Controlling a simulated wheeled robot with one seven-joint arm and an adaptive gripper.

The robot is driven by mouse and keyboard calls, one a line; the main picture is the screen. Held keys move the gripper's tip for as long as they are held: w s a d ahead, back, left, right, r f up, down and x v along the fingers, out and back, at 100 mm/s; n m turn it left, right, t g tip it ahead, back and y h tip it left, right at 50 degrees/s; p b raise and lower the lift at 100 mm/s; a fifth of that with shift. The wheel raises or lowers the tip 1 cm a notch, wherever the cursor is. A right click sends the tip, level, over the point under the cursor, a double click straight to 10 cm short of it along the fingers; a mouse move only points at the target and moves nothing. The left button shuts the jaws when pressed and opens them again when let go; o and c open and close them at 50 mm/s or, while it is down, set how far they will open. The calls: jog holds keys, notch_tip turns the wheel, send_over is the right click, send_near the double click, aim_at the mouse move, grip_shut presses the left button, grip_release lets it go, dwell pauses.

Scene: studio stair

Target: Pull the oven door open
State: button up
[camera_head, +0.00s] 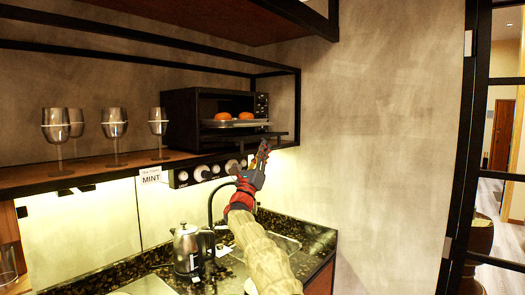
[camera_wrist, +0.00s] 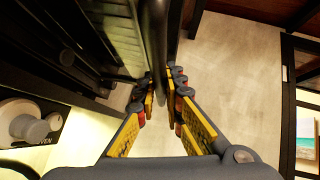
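The oven (camera_head: 180,118) is a black box on the wooden shelf in the head view. Its inside shows a tray with two orange round items. A dark bar (camera_head: 278,134), seemingly the door's edge or handle, runs along the lower front; how far the door stands open is unclear. My gripper (camera_head: 263,149) is raised just below and against this bar. In the wrist view a dark rounded bar (camera_wrist: 154,40) reaches down between the yellow-padded fingers of my gripper (camera_wrist: 161,95). The fingers are close to it on both sides; whether they grip it cannot be seen.
Several glasses (camera_head: 114,124) stand on the shelf (camera_head: 100,172) left of the oven. Below the shelf are a knob panel (camera_head: 183,178) and a MINT label. A kettle (camera_head: 187,248) stands on the dark counter (camera_head: 318,236). The plain wall (camera_head: 385,130) on the right is clear.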

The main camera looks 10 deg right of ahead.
jog(key=o, duration=0.4)
jog(key=shift+o, duration=0.2)
jog(key=v, duration=1.2)
